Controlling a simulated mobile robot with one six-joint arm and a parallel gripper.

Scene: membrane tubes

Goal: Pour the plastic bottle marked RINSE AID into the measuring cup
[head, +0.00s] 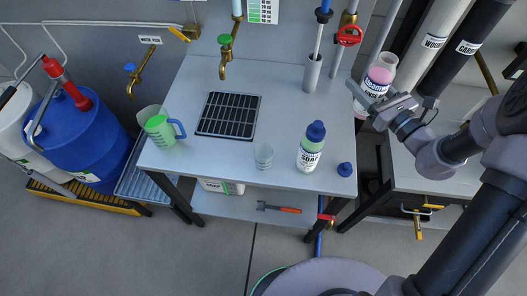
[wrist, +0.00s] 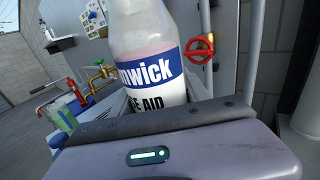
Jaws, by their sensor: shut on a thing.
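My gripper (head: 386,107) is shut on the RINSE AID bottle (head: 381,74), a clear plastic bottle with pink liquid and a blue and white label. The bottle is held up near the table's right end, roughly upright with a slight tilt. The measuring cup (head: 160,127), with green markings and a blue handle, stands at the table's left end, far from my gripper. It also shows at the left of the wrist view (wrist: 59,122).
Taps (head: 226,56) overhang the back edge.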

